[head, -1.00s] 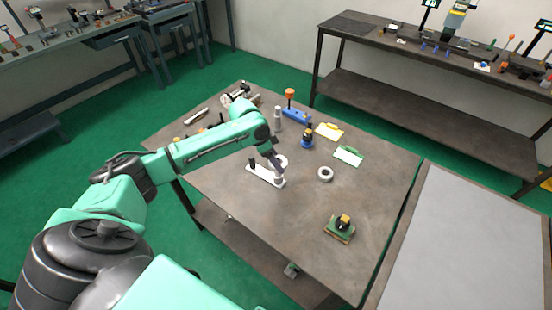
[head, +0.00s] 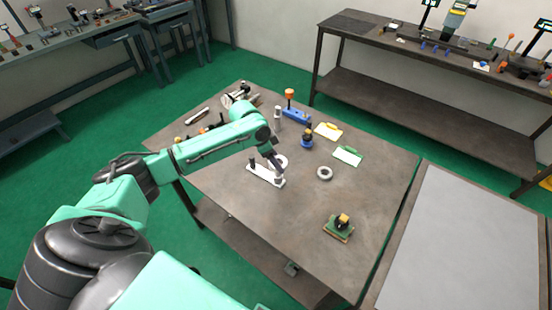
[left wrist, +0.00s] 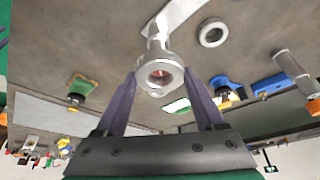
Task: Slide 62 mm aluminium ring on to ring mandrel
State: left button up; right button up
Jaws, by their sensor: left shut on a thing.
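My left gripper (head: 277,167) is over the far half of the table. In the left wrist view its two dark fingers (left wrist: 160,74) are shut on a grey metal ring (left wrist: 160,78) with an open bore. Right behind the ring stand a pale post (left wrist: 157,42) and a white base plate (left wrist: 190,14). In the head view this plate (head: 262,175) lies under the gripper, which hides part of it. I cannot tell whether the held ring is around the post or only in line with it. My right gripper is not in view.
A loose pale ring (head: 324,173) lies flat to the right. A green block with a dark and yellow top (head: 340,228) stands nearer. A blue fixture (head: 307,139), a grey cylinder (head: 278,118) and yellow and green cards (head: 348,156) stand behind. The table's front is clear.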

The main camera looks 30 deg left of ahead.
pick_arm(q)
jog(key=shift+f+b, duration=1.25)
jog(key=shift+f, duration=1.05)
jog(key=o, duration=1.4)
jog(key=shift+o, duration=0.2)
jog(key=b+v, duration=0.3)
jog(key=v, duration=1.1)
jog(key=shift+r, duration=0.25)
